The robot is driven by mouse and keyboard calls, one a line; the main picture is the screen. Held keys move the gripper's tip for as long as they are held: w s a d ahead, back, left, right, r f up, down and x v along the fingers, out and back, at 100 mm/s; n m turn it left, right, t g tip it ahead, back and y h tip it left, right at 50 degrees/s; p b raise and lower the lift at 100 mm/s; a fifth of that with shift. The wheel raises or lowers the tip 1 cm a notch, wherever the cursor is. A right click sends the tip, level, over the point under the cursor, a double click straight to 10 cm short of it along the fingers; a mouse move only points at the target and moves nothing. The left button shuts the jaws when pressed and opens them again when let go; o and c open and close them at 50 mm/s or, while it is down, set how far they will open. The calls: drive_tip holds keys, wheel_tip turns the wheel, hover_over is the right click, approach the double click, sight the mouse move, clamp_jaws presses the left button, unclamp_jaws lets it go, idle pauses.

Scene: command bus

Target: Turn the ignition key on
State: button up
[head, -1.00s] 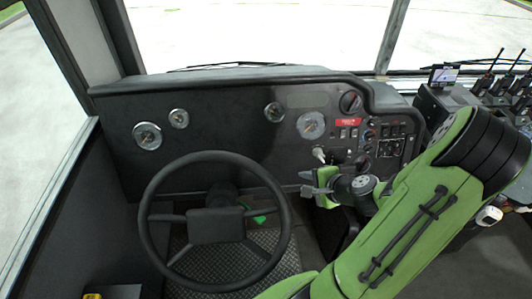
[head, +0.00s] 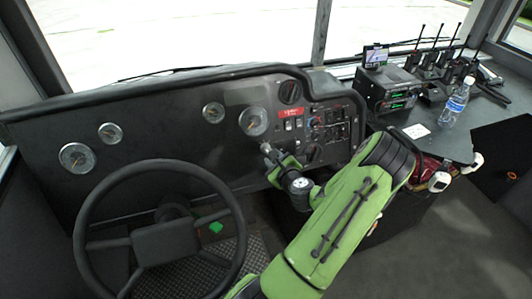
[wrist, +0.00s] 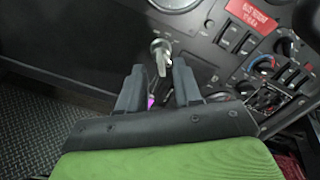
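The silver ignition key (wrist: 161,56) sits in the dark dashboard panel, below a round gauge and left of the switches. It also shows in the head view as a small pale piece (head: 265,148) at the panel's lower edge. My gripper (wrist: 158,67) is open, with its two dark fingers apart. The key lies at the fingertips, in line with the gap between them. I cannot tell whether either finger touches it. In the head view my gripper (head: 271,160) is just below the key, partly hidden by my green arm.
The steering wheel (head: 160,240) stands left of my arm. A red label (head: 291,113) and several switches and knobs (head: 330,122) are right of the key. A side console (head: 440,140) holds radios (head: 392,92) and a water bottle (head: 455,103).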

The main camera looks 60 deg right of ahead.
sight(267, 150)
drive_tip(key=x, duration=0.7)
drive_tip(key=shift+w+d, duration=0.15)
drive_tip(key=shift+c, duration=0.2)
clamp_jaws()
